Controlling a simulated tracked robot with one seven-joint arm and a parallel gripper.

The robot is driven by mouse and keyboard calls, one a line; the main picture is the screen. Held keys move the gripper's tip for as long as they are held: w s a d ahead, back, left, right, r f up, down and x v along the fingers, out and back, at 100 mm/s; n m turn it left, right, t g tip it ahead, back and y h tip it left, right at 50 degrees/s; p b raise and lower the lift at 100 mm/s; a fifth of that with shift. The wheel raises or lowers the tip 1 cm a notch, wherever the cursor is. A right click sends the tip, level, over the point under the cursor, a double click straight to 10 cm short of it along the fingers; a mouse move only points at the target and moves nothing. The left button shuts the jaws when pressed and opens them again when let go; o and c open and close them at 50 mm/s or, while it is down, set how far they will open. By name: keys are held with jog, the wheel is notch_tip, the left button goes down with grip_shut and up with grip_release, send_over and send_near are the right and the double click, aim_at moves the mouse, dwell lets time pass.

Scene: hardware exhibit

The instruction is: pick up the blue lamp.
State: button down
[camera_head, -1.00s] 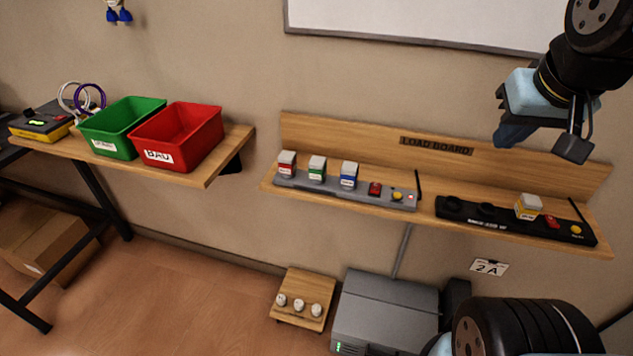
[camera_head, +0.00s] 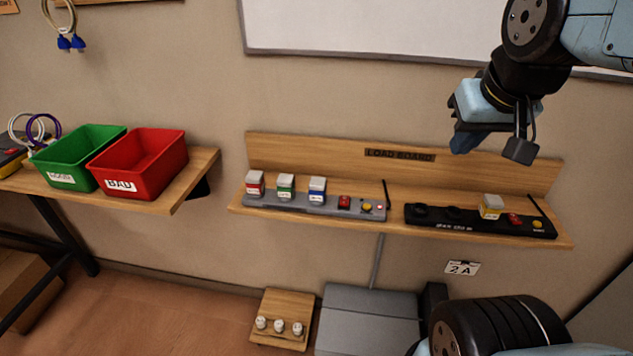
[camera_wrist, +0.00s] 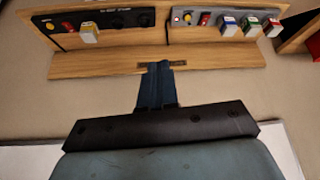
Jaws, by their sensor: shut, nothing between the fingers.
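The blue lamp (camera_head: 317,190) is a small white-topped block with a blue band. It stands upright in the grey strip (camera_head: 285,202) on the load board's shelf, right of the green-banded lamp (camera_head: 286,187) and red-banded lamp (camera_head: 255,183). In the wrist view, the blue lamp (camera_wrist: 229,26) is at the upper right. My gripper (camera_head: 463,143) is above and right of it in the head view, apart from it, in front of the board's back panel. In the wrist view, my gripper (camera_wrist: 158,70) has its dark blue fingers together and empty.
A black strip (camera_head: 470,223) with a yellow-banded lamp (camera_head: 491,206) is on the shelf's right. A thin antenna (camera_head: 386,194) rises beside the grey strip. Green (camera_head: 78,158) and red (camera_head: 140,163) bins stand on the left shelf. A grey box (camera_head: 367,320) is below.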

jog(key=c, duration=1.8)
grip_release()
jog(key=shift+o, duration=0.6)
jog(key=shift+w, duration=0.1)
jog(key=shift+o, duration=0.8)
jog(key=shift+w+a, duration=0.15)
jog(key=shift+w, duration=0.15)
jog(key=o, duration=1)
jog(key=w+a+f+g, duration=0.1)
jog(key=w+a, duration=0.1)
jog(key=w, duration=0.1)
jog(key=w+a+g+y, duration=0.1)
jog(key=w+a, duration=0.1)
jog(key=w, duration=0.2)
jog(key=w+a+f+g+y, duration=0.1)
jog(key=w+a, duration=0.1)
jog(key=w, duration=0.2)
jog(key=shift+f+m, duration=0.3)
jog(key=shift+m, duration=0.1)
jog(key=shift+o, duration=0.2)
jog(key=m+g+h, duration=0.1)
jog(key=g+h, duration=0.1)
jog(key=g, duration=0.1)
send_over(318, 181)
notch_tip(318, 181, down, 11)
notch_tip(318, 181, down, 13)
jog(key=shift+r, duration=0.1)
